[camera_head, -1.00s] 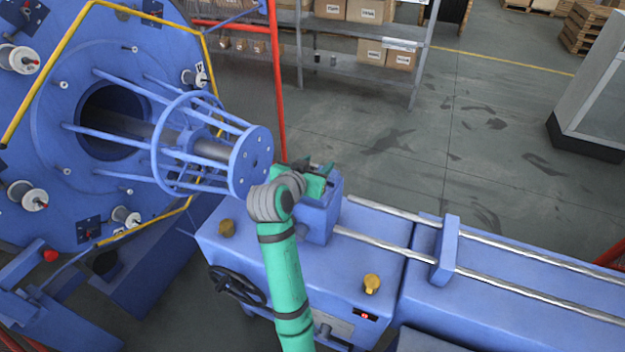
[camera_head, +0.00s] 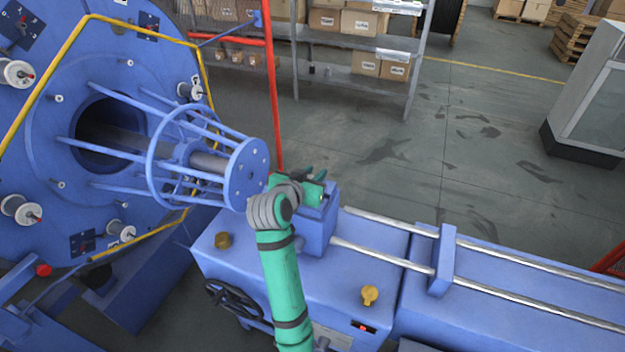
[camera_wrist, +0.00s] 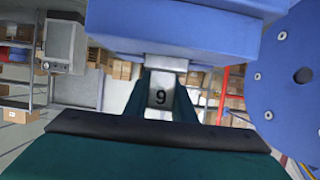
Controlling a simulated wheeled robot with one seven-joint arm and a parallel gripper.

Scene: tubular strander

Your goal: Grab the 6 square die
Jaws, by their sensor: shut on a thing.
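My gripper (camera_head: 312,182) is at the top of the blue block (camera_head: 318,232) on the machine bed, beside the round blue end plate (camera_head: 247,172). In the wrist view, my gripper (camera_wrist: 160,108) is shut on a small grey square die (camera_wrist: 160,97). Its mark reads as a 9 in this picture, which is a 6 turned over. The die lies at the edge of the blue block (camera_wrist: 185,30), below a wider silver piece (camera_wrist: 167,62). I cannot tell whether die and block still touch. In the head view my own wrist and fingers hide the die.
The blue strander cage (camera_head: 180,160) stands close on the left. Two steel rails (camera_head: 520,285) run right through a blue bracket (camera_head: 443,260). A red post (camera_head: 272,90) stands behind. Brass knobs (camera_head: 370,295) stick up from the bed. The floor behind is open.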

